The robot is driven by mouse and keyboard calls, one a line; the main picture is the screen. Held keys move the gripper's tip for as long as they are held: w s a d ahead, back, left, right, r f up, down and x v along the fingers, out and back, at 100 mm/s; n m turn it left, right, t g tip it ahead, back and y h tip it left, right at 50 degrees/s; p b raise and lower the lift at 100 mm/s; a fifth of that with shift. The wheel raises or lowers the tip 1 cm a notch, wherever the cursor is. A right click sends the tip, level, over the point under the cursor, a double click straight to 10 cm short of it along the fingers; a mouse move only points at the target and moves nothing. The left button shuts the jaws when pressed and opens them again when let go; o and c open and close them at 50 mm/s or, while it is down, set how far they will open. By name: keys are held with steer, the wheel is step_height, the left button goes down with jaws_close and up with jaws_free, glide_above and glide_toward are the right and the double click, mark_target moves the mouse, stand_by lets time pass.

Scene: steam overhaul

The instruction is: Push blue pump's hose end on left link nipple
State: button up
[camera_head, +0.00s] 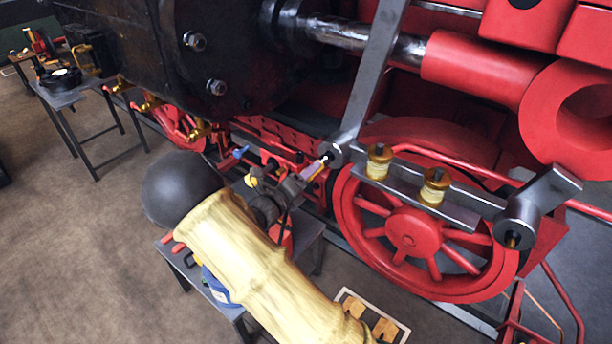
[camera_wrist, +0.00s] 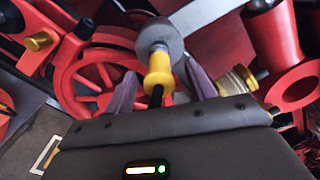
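The blue pump (camera_head: 220,287) stands on a small table, partly hidden behind my sleeved arm. The yellow hose end (camera_wrist: 159,76), with a short piece of black hose (camera_wrist: 156,97) below it, points at the grey round left link end (camera_wrist: 161,38) and appears to meet it. The nipple itself is hidden, so the depth of fit cannot be told. My gripper (camera_wrist: 161,84) has its purple fingers on either side of the hose end, with visible gaps. It also shows in the head view (camera_head: 315,168), just below the left link end (camera_head: 341,150).
Two brass-and-cream oil cups (camera_head: 378,162) (camera_head: 435,187) stand on the link bar, right of my gripper. A red spoked wheel (camera_head: 412,230) is behind. Open floor (camera_head: 90,240) lies at left.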

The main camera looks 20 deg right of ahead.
steer(key=b+v, duration=0.5)
steer(key=v, duration=1.2)
steer(key=shift+s+a, duration=0.15)
steer(key=shift+a, duration=0.05)
steer(key=shift+d, duration=0.1)
